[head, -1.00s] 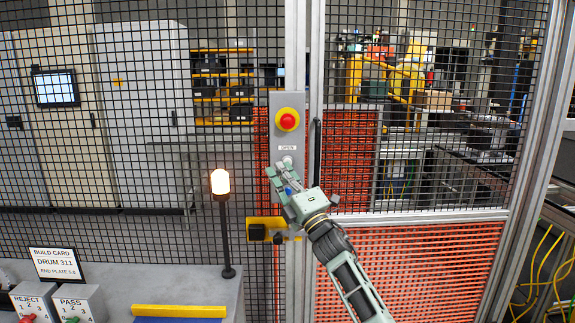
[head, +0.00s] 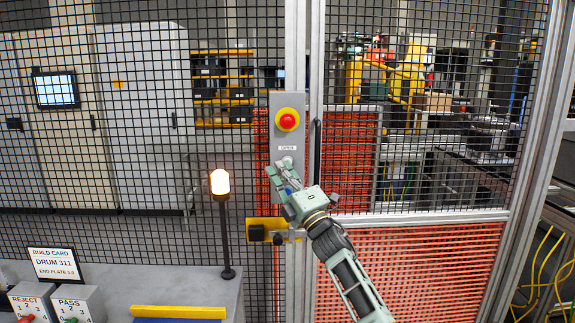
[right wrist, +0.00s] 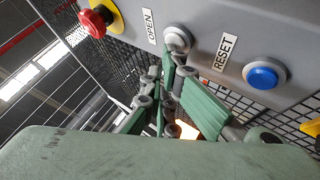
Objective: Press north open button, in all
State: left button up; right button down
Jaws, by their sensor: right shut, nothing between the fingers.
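The white open button (right wrist: 177,39) sits beside the OPEN label on a grey control panel (head: 281,112). In the head view the open button (head: 289,160) shows just above the fingertips. My right gripper (head: 275,172) is shut and empty, reaching up to the panel from below right. In the right wrist view the tips of my right gripper (right wrist: 168,62) are at the lower edge of the open button; I cannot tell whether it is pressed in. The blue reset button (right wrist: 264,74) sits beside the RESET label. My left gripper is not in view.
A red emergency stop (head: 287,120) on a yellow base is above the OPEN label. A yellow bracket (head: 262,222) is below. Mesh fencing surrounds the panel. A lit lamp (head: 220,182) stands on the bench at left, near a build card (head: 54,264).

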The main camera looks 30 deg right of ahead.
jog(key=shift+w+d, duration=0.15)
jog(key=shift+w, duration=0.05)
jog(key=shift+s, duration=0.15)
dwell(0.4)
jog(key=shift+s+a, duration=0.45)
jog(key=shift+s, duration=0.2)
jog(key=shift+a, duration=0.1)
jog(key=s+a+p, duration=0.1)
jog(key=s, duration=0.1)
jog(key=s+a, duration=0.1)
jog(key=s, duration=0.1)
jog(key=shift+s+a+p, duration=0.15)
jog(key=shift+a+p, duration=0.05)
jog(key=shift+p, duration=0.2)
dwell(0.4)
